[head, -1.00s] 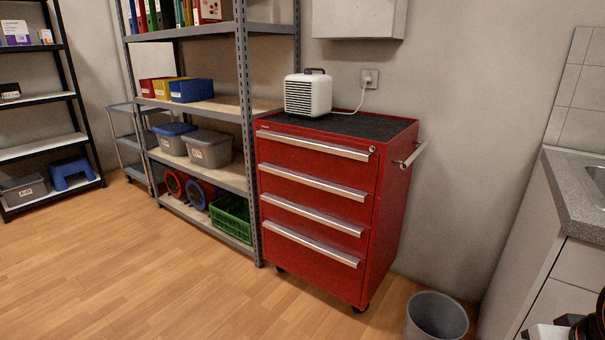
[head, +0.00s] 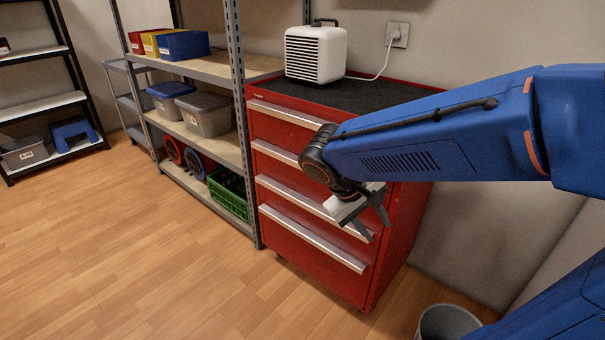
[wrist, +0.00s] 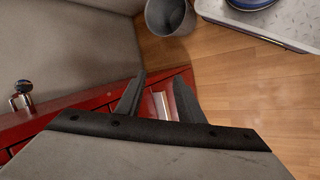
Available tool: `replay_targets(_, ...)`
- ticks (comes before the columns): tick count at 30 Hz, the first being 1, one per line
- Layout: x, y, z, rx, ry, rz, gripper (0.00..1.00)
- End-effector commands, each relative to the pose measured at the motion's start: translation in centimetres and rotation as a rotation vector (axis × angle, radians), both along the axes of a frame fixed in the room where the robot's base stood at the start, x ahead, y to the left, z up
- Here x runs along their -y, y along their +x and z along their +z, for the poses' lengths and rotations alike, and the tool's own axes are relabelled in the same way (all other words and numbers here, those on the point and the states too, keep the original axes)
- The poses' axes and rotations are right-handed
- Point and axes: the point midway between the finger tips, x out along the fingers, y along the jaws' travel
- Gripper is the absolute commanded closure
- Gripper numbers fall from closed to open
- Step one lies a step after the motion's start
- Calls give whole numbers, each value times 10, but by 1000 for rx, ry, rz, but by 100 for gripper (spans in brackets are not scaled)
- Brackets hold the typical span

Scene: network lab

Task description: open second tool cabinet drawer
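The red tool cabinet (head: 315,262) stands against the wall with its drawers shut, as far as I can see. The second drawer's silver handle (head: 276,154) shows at its left part; my blue arm and wrist hide the rest. My gripper (head: 376,229) is in front of the cabinet's right half, pointing down and to the right, at about the height of the lower handles in the picture. In the wrist view my gripper (wrist: 158,98) has its fingers apart, with red cabinet and a pale handle strip (wrist: 160,104) showing between them. I cannot tell which drawer that strip belongs to, or any contact.
A white heater (head: 315,53) stands on the cabinet top. A grey shelf unit (head: 238,110) is close on the left. A grey bin (head: 446,322) stands on the floor at the right. A side handle (wrist: 22,96) sticks out from the cabinet. Floor before the drawers is clear.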

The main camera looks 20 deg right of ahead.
Motion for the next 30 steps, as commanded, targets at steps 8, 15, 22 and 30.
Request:
replay_targets(8,-30,73,0,-14,-297,95,66)
replay_targets(15,-76,127,-2,57,-547,185,66)
replay_targets(22,-145,174,-9,195,-761,298,66)
replay_targets(30,-221,203,-21,366,-914,415,66)
